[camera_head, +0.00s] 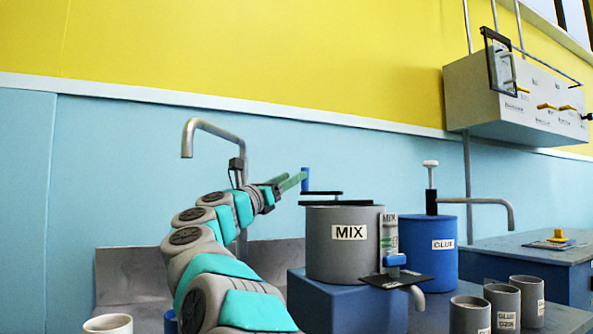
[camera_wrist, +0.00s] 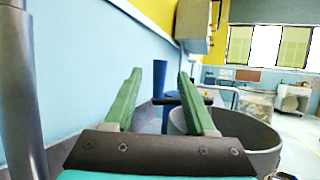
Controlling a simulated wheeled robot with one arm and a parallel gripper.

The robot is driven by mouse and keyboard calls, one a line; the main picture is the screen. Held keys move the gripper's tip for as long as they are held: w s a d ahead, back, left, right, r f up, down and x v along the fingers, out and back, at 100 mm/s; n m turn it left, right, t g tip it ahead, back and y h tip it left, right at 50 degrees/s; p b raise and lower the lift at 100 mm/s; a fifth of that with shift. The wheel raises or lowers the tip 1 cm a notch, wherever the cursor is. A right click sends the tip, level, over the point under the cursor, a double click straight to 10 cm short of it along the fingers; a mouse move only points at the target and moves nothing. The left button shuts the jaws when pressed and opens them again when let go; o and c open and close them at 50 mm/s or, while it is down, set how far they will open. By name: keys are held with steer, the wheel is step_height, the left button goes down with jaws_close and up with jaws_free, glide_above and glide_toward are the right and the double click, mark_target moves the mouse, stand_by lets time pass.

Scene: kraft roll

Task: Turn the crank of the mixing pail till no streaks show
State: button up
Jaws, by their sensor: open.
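The grey mixing pail (camera_head: 335,262), labelled MIX, stands on a blue block. Its crank is a black arm (camera_head: 325,193) across the top with an upright blue handle (camera_head: 305,180) at its left end. My gripper (camera_head: 300,178) is open, with its green fingers at the handle's height. In the wrist view the blue handle (camera_wrist: 159,78) shows between the two fingertips; I cannot tell whether they touch it. The pail's grey rim (camera_wrist: 240,128) is at the lower right there. A narrow strip (camera_head: 389,240) marked MIX on the pail's right side shows pale and green patches; its detail is too small to read.
A blue GLUE pail (camera_head: 443,250) with a white-knobbed plunger stands behind right. A black plate with a blue tap handle (camera_head: 396,260) juts from the mixing pail. Several grey cups (camera_head: 503,308) stand at front right. A bent grey pipe (camera_head: 215,130) rises behind my arm.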

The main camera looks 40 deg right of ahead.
mark_target(305, 191)
steer(key=p+x, duration=0.2)
steer(key=x, duration=0.4)
steer(key=shift+d+r, duration=0.2)
steer(key=shift+d, duration=0.1)
steer(key=shift+c, duration=0.3)
jaws_close()
stand_by(0.9)
